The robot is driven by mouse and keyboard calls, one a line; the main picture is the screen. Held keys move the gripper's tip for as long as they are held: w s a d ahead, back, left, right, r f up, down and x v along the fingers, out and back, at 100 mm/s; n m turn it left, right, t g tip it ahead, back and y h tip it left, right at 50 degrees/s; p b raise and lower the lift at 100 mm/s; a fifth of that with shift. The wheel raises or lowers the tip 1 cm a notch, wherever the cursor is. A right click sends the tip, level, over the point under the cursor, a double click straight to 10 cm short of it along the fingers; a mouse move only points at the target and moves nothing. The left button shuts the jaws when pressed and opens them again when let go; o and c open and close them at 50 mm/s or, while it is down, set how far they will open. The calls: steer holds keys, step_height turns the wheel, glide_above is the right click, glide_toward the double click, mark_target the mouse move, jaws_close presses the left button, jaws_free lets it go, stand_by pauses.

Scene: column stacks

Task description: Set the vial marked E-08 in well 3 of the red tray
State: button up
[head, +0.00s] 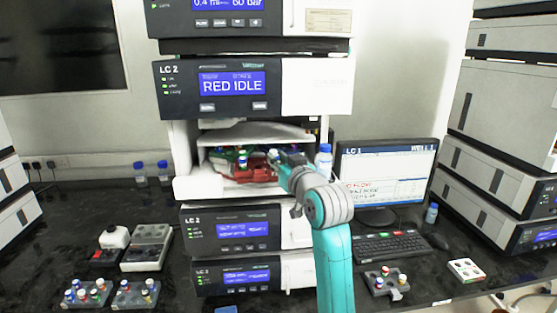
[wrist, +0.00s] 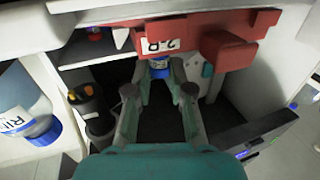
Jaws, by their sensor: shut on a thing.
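The red tray (head: 258,174) sits in the open bay of the LC 2 stack in the head view. In the wrist view its red edge (wrist: 228,52) runs across the top with a white tag. My gripper (wrist: 160,76) reaches in under that edge, its fingers shut on a blue-banded vial (wrist: 159,69). The vial's marking is not readable, and its upper part is hidden by the tray and tag. In the head view my gripper (head: 282,166) is at the right side of the red tray. The tray's wells cannot be told apart.
A bay shelf (head: 255,134) hangs low over the tray. A blue-capped bottle (head: 324,160) stands close right of my wrist. Capped vials (head: 242,158) show at the tray. A monitor (head: 388,175) and keyboard (head: 392,245) are at right; vial racks (head: 135,294) are at lower left.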

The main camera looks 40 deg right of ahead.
steer(key=o, duration=0.9)
steer(key=v, duration=1.2)
